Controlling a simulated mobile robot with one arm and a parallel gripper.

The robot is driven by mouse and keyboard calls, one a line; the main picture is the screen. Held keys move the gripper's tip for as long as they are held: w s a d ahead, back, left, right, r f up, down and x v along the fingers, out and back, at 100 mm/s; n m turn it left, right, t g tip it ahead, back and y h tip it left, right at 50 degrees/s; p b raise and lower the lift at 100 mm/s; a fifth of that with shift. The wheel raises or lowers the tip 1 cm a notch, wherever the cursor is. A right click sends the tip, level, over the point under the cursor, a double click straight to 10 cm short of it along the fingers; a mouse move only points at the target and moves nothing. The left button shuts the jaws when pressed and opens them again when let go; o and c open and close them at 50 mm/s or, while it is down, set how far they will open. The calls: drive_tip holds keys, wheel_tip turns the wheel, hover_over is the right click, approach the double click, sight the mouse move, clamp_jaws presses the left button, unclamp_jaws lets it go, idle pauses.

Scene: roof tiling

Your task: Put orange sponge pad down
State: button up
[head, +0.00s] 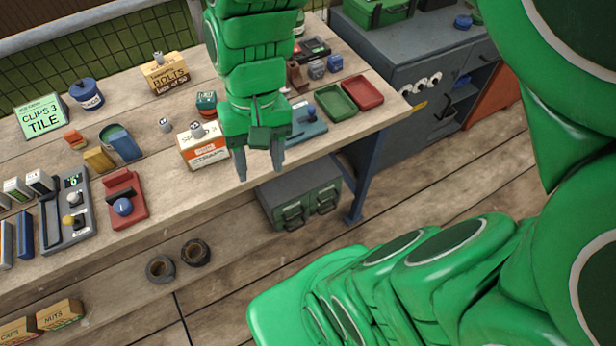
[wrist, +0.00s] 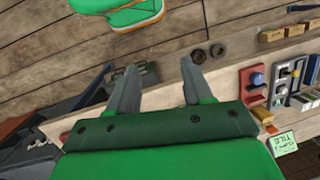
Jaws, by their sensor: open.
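My gripper (head: 260,172) is open and empty, pointing down in front of the bench's front edge. Its two fingers also show apart in the wrist view (wrist: 158,75), with nothing between them. A small yellow-orange block (head: 98,158) lies on the workbench (head: 160,201) at the left, beside a blue tin. A smaller orange-red piece (head: 73,139) lies just behind it. I cannot tell for sure which of these is the orange sponge pad. Both are well to the left of my gripper, and neither touches it.
A white-orange box (head: 203,152) stands left of my gripper. Green (head: 335,102) and red (head: 362,92) trays lie at the bench's right end. A red stand with a blue knob (head: 123,207) is near the front edge. A green toolbox (head: 300,203) sits below the bench.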

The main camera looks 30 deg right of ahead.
drive_tip(key=s+d+n+h, duration=0.1)
drive_tip(key=s+d, duration=0.4)
drive_tip(key=s, duration=0.1)
drive_tip(key=shift+s+d+f+h, duration=0.15)
drive_tip(key=shift+s+f+h, duration=0.15)
drive_tip(key=shift+s+f, duration=0.15)
idle(0.8)
